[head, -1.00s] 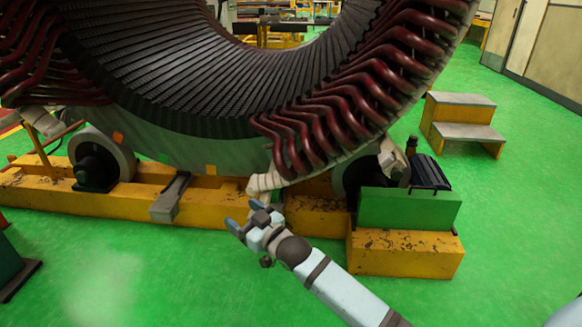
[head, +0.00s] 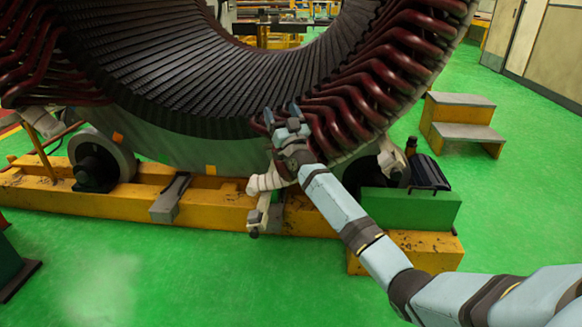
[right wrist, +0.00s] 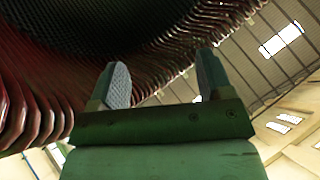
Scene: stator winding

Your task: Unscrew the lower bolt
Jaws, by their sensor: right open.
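The stator (head: 190,140) fills the upper part of the head view, with dark red winding ends (head: 350,115) along its right side. A pale bracket (head: 263,208) hangs below the pale wrapped lead at its lower edge. A small dark piece (head: 254,231) at the bracket's foot looks like the lower bolt, but it is too small to be sure. My right gripper (head: 282,112) is open and empty, pointing up in front of the winding ends, well above the bracket. The right wrist view shows its two fingers (right wrist: 163,78) spread with nothing between them. My left gripper is not in view.
The stator rests on rollers (head: 100,160) over a yellow beam (head: 110,198). A green block (head: 405,208) stands at the beam's right end. Yellow steps (head: 465,125) stand at the right. The green floor (head: 190,275) in front is clear.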

